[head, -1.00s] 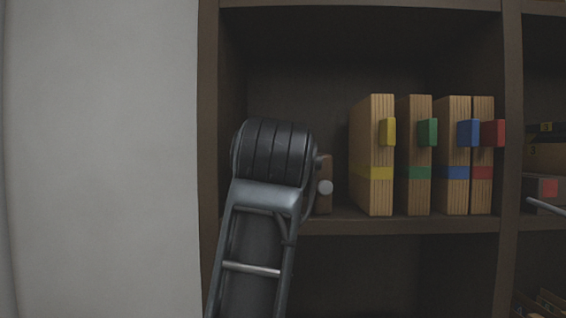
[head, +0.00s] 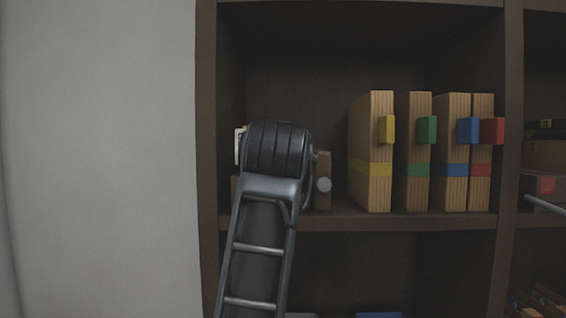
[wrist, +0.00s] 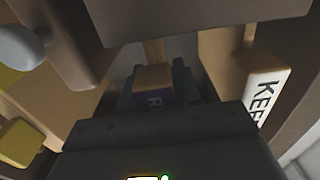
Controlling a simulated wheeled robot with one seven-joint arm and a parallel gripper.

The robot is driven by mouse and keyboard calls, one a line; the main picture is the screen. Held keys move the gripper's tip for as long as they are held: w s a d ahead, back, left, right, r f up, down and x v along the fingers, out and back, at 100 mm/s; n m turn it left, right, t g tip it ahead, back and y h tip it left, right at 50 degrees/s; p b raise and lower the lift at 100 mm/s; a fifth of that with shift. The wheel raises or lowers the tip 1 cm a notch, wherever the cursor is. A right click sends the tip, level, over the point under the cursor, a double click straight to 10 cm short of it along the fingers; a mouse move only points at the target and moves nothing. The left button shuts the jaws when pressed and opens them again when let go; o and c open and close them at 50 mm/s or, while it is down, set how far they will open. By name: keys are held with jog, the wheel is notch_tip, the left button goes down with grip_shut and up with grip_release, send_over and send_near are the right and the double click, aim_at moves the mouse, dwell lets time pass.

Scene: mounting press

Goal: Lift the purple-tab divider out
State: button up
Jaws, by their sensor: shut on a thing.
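In the head view my arm hides both the fingers and this divider. The lower part of the divider is hidden, so I cannot tell how far it sits in its place.
A tan block with a white "KEEP" label (wrist: 265,98) stands close on the right in the wrist view. A brown block with a pale round knob (head: 323,185) stands right of my arm. Yellow (head: 387,129), green (head: 427,130), blue (head: 467,130) and red (head: 491,131) tabbed boards stand farther right.

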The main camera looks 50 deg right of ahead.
grip_shut()
jog(key=shift+r, duration=0.2)
jog(key=shift+r+b, duration=0.35)
jog(key=shift+r, duration=4.6)
